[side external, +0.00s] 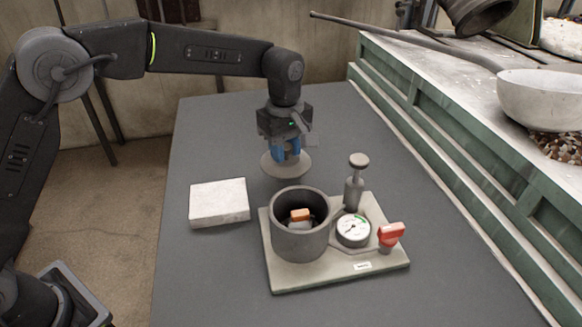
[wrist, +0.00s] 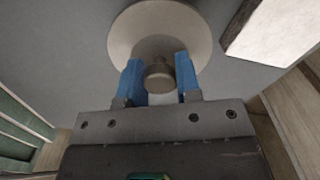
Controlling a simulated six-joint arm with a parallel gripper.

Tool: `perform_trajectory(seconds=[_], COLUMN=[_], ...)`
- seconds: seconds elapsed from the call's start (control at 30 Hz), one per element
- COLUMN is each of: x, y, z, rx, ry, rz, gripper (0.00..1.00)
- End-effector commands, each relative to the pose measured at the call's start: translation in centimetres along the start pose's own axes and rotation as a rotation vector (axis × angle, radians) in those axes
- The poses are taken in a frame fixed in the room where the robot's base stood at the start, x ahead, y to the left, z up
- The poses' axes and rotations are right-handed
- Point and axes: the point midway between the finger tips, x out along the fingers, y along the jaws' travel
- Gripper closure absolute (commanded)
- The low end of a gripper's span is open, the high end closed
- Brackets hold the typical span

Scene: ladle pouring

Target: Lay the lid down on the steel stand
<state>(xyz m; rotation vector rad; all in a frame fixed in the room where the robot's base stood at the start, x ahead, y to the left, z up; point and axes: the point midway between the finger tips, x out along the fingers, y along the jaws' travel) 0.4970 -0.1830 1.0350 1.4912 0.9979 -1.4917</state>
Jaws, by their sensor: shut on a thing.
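The round beige-grey lid (side external: 286,166) hangs under my gripper (side external: 287,157), behind the grey pot in the side view. In the wrist view the lid (wrist: 160,30) shows as a disc with a round knob (wrist: 158,75). The blue fingers of my gripper (wrist: 158,78) are on either side of the knob, shut on it. The lid looks level and above the table. The steel stand is probably the pale, flat square block (side external: 219,203) to the left of the pot; its top is bare. It shows at the upper right of the wrist view (wrist: 275,30).
The open pot (side external: 300,240) holds an orange block (side external: 300,214) and a grey piece. It stands on a base plate (side external: 330,275) with a gauge (side external: 353,230), an upright plunger (side external: 354,185) and a red-handled valve (side external: 390,235). A green-sided bench (side external: 440,110) borders the right.

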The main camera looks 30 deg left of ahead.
Motion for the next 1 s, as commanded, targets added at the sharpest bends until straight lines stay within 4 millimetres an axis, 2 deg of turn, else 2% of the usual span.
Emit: perform_trajectory(seconds=[0.1,0.23,0.5,0.87,0.9,1.0], x=[0.5,1.1,4.5,4.9,5.0,5.0], y=[0.6,0.7,0.6,0.6,0.6,0.6], z=[0.8,1.0,1.0,0.9,0.9,0.9], rx=[-0.001,-0.001,-0.002,-0.002,-0.001,-0.001], ry=[0.000,0.000,0.000,0.000,0.000,0.000], rz=[0.003,0.002,0.001,0.002,0.000,0.000], gripper=[1.00,1.00,1.00,1.00,0.68,0.58])
